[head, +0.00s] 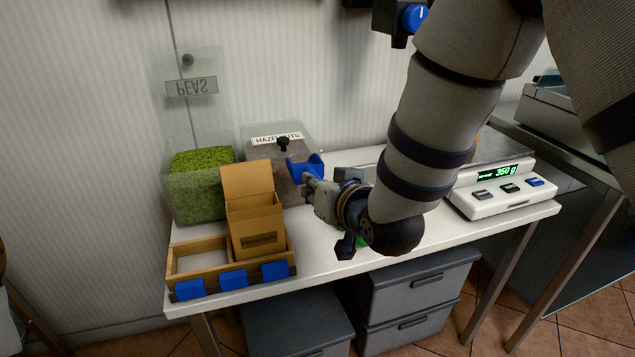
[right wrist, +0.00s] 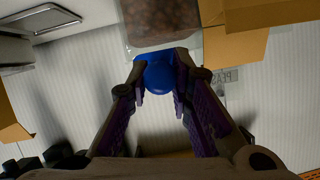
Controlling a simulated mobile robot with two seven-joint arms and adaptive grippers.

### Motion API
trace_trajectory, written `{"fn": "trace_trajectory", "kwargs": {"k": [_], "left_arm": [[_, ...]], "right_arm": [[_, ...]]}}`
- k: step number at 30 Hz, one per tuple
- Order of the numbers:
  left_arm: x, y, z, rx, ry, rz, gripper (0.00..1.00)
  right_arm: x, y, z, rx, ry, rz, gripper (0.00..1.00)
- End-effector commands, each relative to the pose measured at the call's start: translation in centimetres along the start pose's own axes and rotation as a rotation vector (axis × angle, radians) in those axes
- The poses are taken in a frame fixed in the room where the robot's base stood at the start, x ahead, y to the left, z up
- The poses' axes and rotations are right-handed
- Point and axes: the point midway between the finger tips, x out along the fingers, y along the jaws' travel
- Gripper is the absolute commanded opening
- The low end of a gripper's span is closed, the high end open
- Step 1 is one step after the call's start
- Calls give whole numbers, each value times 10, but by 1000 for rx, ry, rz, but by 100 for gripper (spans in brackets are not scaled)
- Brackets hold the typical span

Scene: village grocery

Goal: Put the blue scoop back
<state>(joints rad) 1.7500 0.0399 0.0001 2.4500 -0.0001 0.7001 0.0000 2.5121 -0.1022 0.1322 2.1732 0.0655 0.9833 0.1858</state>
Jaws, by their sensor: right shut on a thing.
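My right gripper (head: 309,180) reaches in from the right over the table and is shut on the blue scoop (head: 306,165). The scoop is held above the table, in front of the hazelnuts bin (head: 262,168). In the right wrist view the scoop (right wrist: 160,75) sits between the two fingertips, and the bin's brown contents (right wrist: 160,22) show just beyond it. The fingers and the arm hide part of the scoop's handle and the table behind. My left gripper is in neither view.
A clear bin of green peas (head: 200,185) stands left of the hazelnuts. A wooden tray (head: 212,272) with blue tags and an open cardboard box (head: 257,222) are at the front left. A scale (head: 503,190) reading 350 g stands on the right. Grey drawers (head: 415,290) are below.

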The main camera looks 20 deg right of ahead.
Motion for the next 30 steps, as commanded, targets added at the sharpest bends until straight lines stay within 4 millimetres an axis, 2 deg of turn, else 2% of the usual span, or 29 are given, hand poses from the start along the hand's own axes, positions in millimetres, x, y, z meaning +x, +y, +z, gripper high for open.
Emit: {"fn": "trace_trajectory", "kwargs": {"k": [6, 9, 15, 24, 30], "left_arm": [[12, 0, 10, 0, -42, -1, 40], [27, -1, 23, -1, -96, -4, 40], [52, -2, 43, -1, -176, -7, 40], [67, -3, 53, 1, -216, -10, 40], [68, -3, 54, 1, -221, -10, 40]], "right_arm": [[17, 9, 43, 1, -13, 2, 0], [26, 14, 66, 2, -21, 4, 0], [38, 21, 98, 1, -17, 5, 0], [52, 28, 129, 1, -6, 2, 0], [54, 29, 132, 1, 0, 1, 0]]}}
